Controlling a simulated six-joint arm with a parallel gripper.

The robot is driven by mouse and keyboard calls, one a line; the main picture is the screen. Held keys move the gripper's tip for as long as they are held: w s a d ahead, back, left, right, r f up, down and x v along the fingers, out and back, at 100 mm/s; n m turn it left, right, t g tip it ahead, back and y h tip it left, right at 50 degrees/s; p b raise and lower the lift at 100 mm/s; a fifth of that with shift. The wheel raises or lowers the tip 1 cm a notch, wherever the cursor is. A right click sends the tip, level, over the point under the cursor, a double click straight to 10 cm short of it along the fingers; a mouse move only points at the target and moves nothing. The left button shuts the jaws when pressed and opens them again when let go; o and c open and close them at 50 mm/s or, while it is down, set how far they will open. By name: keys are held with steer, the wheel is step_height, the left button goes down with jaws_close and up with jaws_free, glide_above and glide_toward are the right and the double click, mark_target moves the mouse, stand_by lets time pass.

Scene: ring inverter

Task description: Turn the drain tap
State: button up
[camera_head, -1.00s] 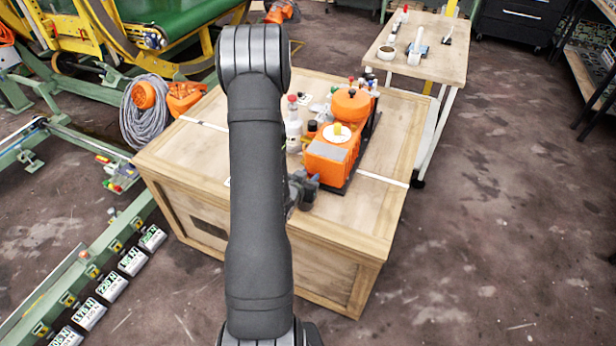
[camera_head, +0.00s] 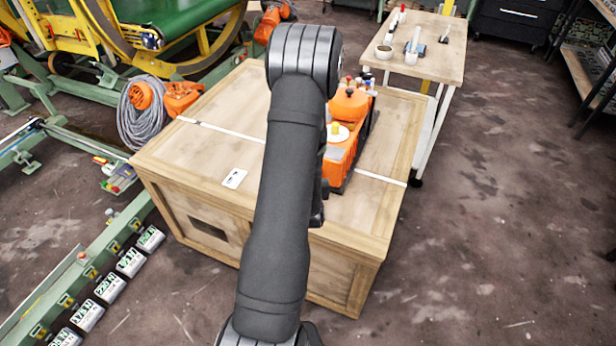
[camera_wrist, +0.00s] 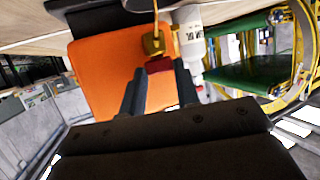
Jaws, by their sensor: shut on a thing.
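The drain tap is a brass valve (camera_wrist: 153,42) with a red handle (camera_wrist: 158,65), beside the flat orange side of the machine (camera_wrist: 105,75) in the wrist view. My gripper (camera_wrist: 160,82) has its two dark fingers at the red handle, shut on it. The fingers hide part of the handle's lower edge. In the head view the orange machine (camera_head: 338,155) sits on the wooden crate (camera_head: 360,205). My arm covers the machine's left part, the tap and most of my gripper there.
A white bottle (camera_wrist: 190,35) stands close beside the tap. A white card (camera_head: 234,179) lies on the crate top. A small bench (camera_head: 435,60) with a cup (camera_head: 384,52) stands behind. A coiled grey hose (camera_head: 145,115) is at the left. The crate's front right is clear.

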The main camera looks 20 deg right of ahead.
steer(key=shift+d+n+y, duration=0.1)
steer(key=shift+n+y, duration=0.2)
steer(key=o, duration=1)
